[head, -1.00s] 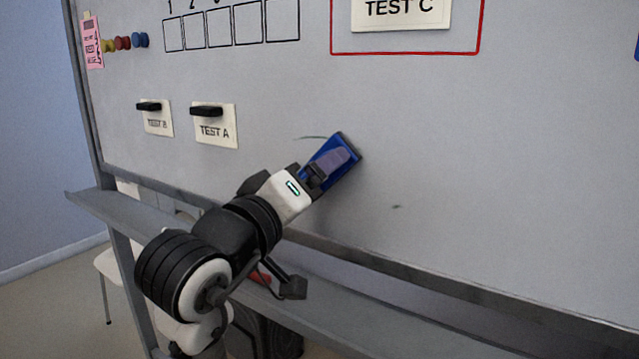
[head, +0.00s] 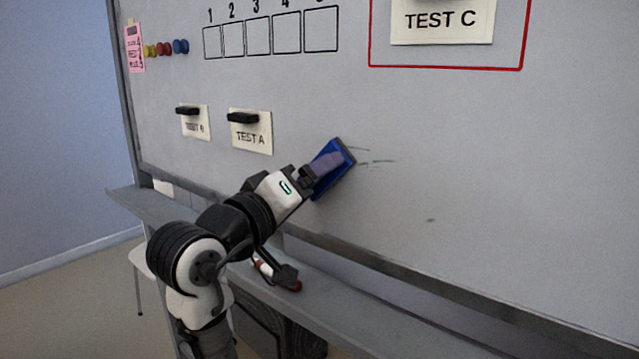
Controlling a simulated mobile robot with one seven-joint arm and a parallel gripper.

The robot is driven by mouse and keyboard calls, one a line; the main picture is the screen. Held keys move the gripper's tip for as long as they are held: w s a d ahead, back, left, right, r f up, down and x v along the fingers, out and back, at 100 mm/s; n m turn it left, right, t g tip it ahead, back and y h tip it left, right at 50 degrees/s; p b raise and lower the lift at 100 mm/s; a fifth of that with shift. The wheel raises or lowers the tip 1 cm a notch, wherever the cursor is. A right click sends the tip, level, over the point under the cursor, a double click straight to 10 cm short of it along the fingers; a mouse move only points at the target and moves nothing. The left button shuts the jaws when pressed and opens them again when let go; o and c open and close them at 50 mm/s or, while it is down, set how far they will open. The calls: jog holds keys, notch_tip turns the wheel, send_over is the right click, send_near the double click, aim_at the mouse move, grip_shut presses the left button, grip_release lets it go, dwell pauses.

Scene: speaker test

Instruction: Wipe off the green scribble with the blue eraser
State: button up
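The blue eraser (head: 341,177) is tilted against the whiteboard (head: 480,180), right of the TEST A card. My gripper (head: 309,172) is shut on the eraser, and its fingertips are partly hidden behind the wrist and the eraser. Faint greenish-grey strokes of the scribble (head: 377,162) show on the board just right of the eraser's upper edge. Whatever lies under the eraser is hidden.
The TEST A card (head: 252,140) and TEST B card (head: 195,128) hang to the left, each with a black clip. The TEST C card (head: 441,22) is above right. A red object (head: 295,286) lies on the ledge (head: 350,307). The board right of the scribble is mostly clear.

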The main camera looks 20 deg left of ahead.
jog(key=shift+r+p, duration=0.9)
jog(key=shift+r, duration=0.1)
jog(key=shift+s+d+f+p, duration=0.1)
jog(key=shift+s+d+p, duration=0.25)
jog(key=shift+d, duration=0.8)
jog(key=shift+s+d+r+p, duration=0.15)
jog(key=shift+s+d, duration=0.4)
jog(key=shift+d, duration=0.6)
jog(key=shift+s+d+f+p, duration=0.2)
jog(key=shift+s+d, duration=0.25)
jog(key=shift+d, duration=0.7)
jog(key=shift+s+d+p, duration=0.2)
jog(key=shift+d+p, duration=0.1)
jog(key=shift+d, duration=0.45)
jog(key=shift+s+d+p, duration=0.2)
jog(key=shift+d+p, duration=0.1)
jog(key=shift+d, duration=0.4)
jog(key=shift+s+d, duration=0.2)
jog(key=shift+d, duration=0.3)
jog(key=shift+s+d, duration=0.15)
jog(key=shift+d, duration=0.3)
jog(key=shift+s+d+f+b, duration=0.15)
jog(key=shift+d+b, duration=0.2)
jog(key=shift+b, duration=0.15)
jog(key=shift+s+d+b, duration=0.25)
jog(key=shift+d+b, duration=0.4)
jog(key=shift+b, duration=0.05)
